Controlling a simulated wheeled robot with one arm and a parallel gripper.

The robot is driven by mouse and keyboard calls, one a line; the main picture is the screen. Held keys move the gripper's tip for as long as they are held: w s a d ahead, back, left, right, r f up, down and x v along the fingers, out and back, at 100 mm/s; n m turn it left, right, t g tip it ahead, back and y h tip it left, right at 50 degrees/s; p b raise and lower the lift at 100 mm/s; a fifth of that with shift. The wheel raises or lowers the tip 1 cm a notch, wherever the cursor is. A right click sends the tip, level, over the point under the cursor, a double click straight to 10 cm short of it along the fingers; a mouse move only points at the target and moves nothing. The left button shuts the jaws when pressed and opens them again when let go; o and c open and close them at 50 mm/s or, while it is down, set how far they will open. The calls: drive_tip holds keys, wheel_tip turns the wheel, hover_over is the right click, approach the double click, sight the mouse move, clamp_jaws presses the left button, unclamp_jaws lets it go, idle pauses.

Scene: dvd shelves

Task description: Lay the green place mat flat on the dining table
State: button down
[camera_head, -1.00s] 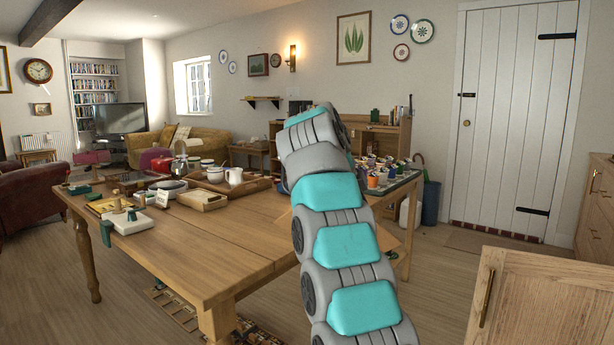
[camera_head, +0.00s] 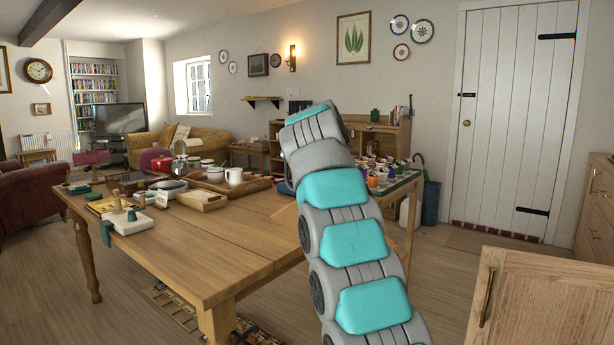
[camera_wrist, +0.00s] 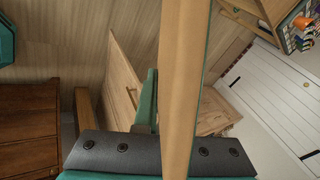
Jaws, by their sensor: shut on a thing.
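The dining table (camera_head: 185,250) is wooden, with its bare front half toward me. My gripper (camera_wrist: 163,85) is shut on a thin panel, taken to be the place mat (camera_wrist: 182,75). In the wrist view it stands almost edge-on, tan on the side facing me, with a green strip along its right edge. A teal finger shows left of it; the other finger is hidden or unclear. In the head view my arm hides the gripper, and tan slivers beside the arm over the table's right part may be the mat.
A wooden tray with a white jug (camera_head: 234,176), a shallow wooden box (camera_head: 202,200) and a white block with pegs (camera_head: 125,220) stand on the table's far and left parts. A wooden cabinet (camera_head: 535,300) stands at front right.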

drive_tip(key=shift+a+r+m, duration=0.3)
drive_tip(key=shift+a+r, duration=0.05)
drive_tip(key=shift+a, duration=0.35)
